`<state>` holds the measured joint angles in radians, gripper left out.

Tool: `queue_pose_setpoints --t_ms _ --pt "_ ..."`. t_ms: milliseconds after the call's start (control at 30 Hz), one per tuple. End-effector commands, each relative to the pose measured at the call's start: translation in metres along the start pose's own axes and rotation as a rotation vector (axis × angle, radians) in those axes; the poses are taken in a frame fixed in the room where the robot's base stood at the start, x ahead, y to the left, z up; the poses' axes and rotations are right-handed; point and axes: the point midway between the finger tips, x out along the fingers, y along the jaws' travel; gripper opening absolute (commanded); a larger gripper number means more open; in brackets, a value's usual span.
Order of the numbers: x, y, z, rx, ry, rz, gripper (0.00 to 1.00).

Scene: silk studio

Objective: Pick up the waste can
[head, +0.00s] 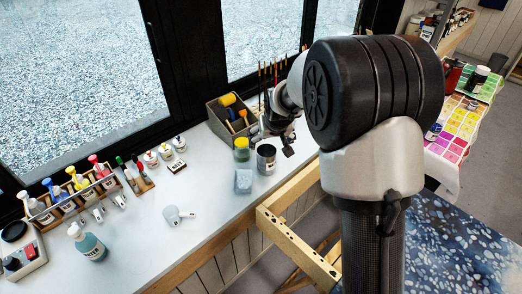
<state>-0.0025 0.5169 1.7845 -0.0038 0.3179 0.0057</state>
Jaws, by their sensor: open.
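A small dark grey metal can (266,160), which I take to be the waste can, stands upright on the white windowsill counter near its front edge. Its open top faces up. My gripper (279,139) is open, just above and to the right of the can in the picture. One dark fingertip shows near the can's right side. I cannot tell whether it touches the can. The other finger is partly hidden by the gripper body.
A yellow-topped jar (241,150) stands close left of the can, with a pale blue block (243,182) in front. A grey caddy (221,125) with tools stands behind. A wooden frame (290,235) is below the counter edge. A white scoop (176,215) lies left on the counter.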

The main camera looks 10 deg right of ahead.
Motion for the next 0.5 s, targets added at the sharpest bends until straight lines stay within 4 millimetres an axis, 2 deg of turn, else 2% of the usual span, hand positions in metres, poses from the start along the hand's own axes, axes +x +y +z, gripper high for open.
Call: queue_pose_setpoints --t_ms 400,500 --pt "0.088 0.000 0.003 0.000 -0.003 0.000 0.83" --pt "0.104 0.000 0.002 0.000 -0.002 0.000 0.83"
